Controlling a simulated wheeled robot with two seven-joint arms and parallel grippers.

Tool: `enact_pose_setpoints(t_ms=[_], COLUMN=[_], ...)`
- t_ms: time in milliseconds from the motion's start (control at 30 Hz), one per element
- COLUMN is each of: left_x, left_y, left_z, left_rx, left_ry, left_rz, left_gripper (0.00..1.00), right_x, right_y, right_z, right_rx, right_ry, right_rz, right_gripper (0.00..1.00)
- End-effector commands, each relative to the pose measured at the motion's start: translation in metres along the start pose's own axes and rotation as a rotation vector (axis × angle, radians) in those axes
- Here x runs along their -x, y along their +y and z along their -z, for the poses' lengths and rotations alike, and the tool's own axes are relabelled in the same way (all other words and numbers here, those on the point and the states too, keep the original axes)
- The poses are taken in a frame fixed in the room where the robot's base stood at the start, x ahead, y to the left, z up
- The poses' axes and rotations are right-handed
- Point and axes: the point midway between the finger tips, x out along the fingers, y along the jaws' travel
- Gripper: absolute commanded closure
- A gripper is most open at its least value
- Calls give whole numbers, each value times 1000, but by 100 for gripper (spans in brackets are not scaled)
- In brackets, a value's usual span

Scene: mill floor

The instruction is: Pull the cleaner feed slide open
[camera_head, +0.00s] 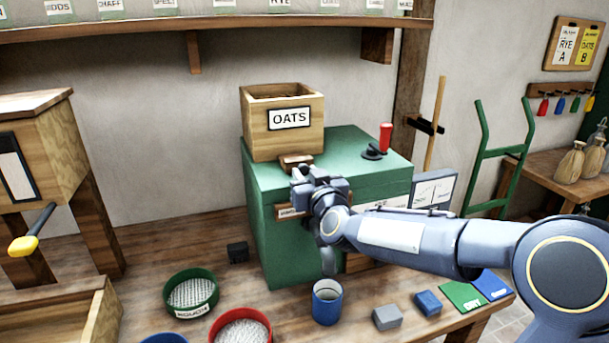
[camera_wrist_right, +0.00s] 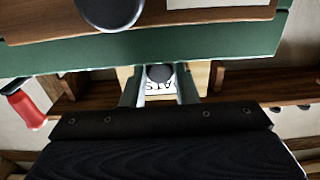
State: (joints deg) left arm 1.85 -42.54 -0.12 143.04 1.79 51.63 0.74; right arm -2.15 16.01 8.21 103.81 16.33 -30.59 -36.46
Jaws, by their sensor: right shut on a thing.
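The green cleaner (camera_head: 280,240) stands on the bench, with the wooden OATS hopper (camera_head: 260,135) on top. A small wooden block (camera_head: 296,160), which looks like the feed slide's front, sticks out below the OATS label. My right gripper (camera_head: 305,178) is at this block, above the cleaner's front edge. In the right wrist view its fingers (camera_wrist_right: 160,92) are shut around a dark round knob (camera_wrist_right: 160,73), with the OATS label upside down behind. The gripper hides part of the slide, so how far it stands out is unclear. My left gripper is not in view.
A red-handled crank (camera_head: 385,140) stands on the cleaner's top right. Below are a blue cup (camera_head: 327,303), a green sieve (camera_head: 191,293), a red sieve (camera_head: 243,329), and grey (camera_head: 387,317) and blue (camera_head: 428,303) blocks. A dial box (camera_head: 433,190) stands behind my right forearm.

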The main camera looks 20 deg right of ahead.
Motion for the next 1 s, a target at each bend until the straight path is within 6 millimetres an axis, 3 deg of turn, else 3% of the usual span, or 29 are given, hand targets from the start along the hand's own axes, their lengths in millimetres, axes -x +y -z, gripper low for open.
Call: enact_pose_setpoints(t_ms=[67,100,233,567,1000], left_x=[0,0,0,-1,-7], left_y=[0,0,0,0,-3], left_z=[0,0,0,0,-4], left_rx=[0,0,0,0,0], left_ry=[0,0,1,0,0], left_rz=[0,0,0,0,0], left_gripper=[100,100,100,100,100], right_x=[1,1,1,4,69], right_y=[-1,-1,-1,0,0], right_z=[-3,-3,-3,-2,-2], right_rx=[-1,-1,-1,-1,-1], right_ry=[-8,-9,-7,-4,-5], right_rz=[3,4,3,2,2], right_gripper=[100,69,52,52,52])
